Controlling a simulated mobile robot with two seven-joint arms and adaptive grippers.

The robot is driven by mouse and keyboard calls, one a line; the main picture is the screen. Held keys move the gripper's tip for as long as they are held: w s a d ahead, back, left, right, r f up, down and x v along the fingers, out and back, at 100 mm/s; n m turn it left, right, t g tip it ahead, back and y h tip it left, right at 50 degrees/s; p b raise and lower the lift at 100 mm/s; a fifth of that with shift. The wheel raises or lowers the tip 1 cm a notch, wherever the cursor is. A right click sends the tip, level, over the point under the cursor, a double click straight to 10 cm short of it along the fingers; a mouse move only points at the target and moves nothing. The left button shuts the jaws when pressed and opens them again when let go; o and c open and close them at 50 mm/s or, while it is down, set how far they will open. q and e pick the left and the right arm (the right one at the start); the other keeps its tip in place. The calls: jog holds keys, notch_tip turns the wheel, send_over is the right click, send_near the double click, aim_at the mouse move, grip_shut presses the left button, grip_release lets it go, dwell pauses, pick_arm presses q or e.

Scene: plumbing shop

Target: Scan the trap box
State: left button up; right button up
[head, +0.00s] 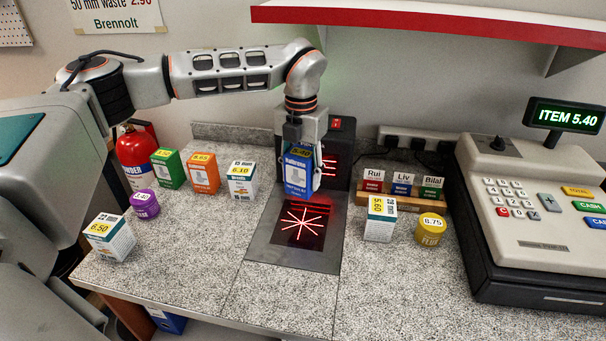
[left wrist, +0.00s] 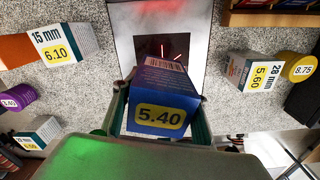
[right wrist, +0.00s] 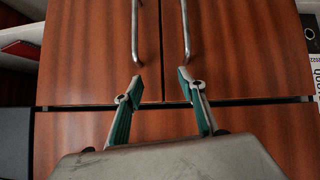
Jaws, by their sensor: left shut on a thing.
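My left gripper (head: 304,170) is shut on a blue box (head: 297,172) with a yellow 5.40 label and holds it upright above the scanner's floor plate. In the left wrist view the blue box (left wrist: 160,98) shows a barcode on the side turned toward the scanner glass. The scanner (head: 262,240) has a flat glass with a red star of lines and an upright part with red lines behind the box. The till display (head: 566,117) reads ITEM 5.40. My right gripper (right wrist: 160,78) is open and empty in the right wrist view, before wooden cupboard doors.
Green (head: 168,168), orange (head: 203,175) and white (head: 242,181) boxes stand left of the scanner, with a purple tub (head: 145,205) and a 6.50 box (head: 110,238). A 5.60 box (head: 380,220), yellow tub (head: 431,230), card rack (head: 400,199) and till (head: 530,220) are right.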

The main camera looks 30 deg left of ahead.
pick_arm(q)
jog(key=s+d+r, duration=0.2)
jog(key=s+r, duration=0.4)
jog(key=s, duration=0.2)
jog(key=shift+s+r, duration=0.2)
jog(key=shift+r, duration=0.2)
